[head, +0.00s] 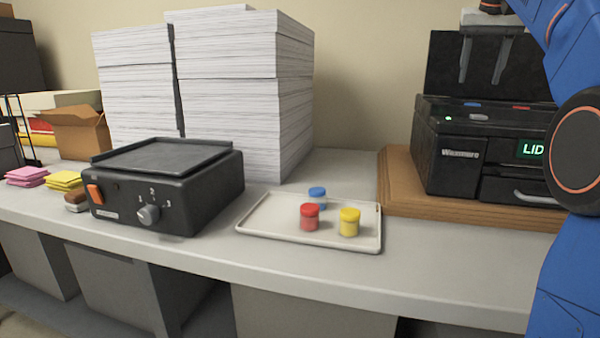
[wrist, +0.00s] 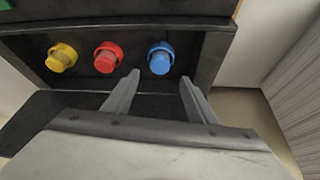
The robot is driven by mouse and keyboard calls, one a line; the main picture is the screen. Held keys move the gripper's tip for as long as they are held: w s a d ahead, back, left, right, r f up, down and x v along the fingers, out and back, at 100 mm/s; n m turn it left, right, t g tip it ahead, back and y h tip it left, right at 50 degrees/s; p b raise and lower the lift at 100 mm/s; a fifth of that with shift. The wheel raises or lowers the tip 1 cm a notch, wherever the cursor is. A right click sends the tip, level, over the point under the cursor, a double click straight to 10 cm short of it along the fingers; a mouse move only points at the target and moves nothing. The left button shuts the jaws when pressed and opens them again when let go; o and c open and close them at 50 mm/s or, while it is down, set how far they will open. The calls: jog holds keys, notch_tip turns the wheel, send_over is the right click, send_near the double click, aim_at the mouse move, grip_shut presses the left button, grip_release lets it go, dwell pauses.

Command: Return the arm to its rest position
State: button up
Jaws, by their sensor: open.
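My gripper (head: 480,82) is at the upper right of the head view, above the black machine (head: 462,165). Its two fingers point down and are apart, with nothing between them. In the wrist view my gripper (wrist: 160,78) shows both fingers spread. Beyond them are a yellow round cap (wrist: 61,56), a red one (wrist: 108,56) and a blue one (wrist: 160,57) in a row on a dark surface. The blue cap is in line with the gap between the fingers. The machine's lid (head: 450,62) stands up, and its green display reads "LID".
A pale tray (head: 262,232) on the counter holds a red jar (head: 309,218), a yellow jar (head: 349,223) and a blue-lidded jar (head: 317,198). A black box with a dial (head: 166,193) and tall paper stacks (head: 245,90) stand left. The machine sits on a wooden board (head: 400,192).

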aim_at(473, 104)
jog(key=x, duration=0.7)
jog(key=shift+w+f, duration=0.1)
jog(key=shift+f, duration=0.2)
jog(key=shift+d+f, duration=0.1)
jog(key=shift+f, duration=0.6)
jog(key=shift+r, duration=0.1)
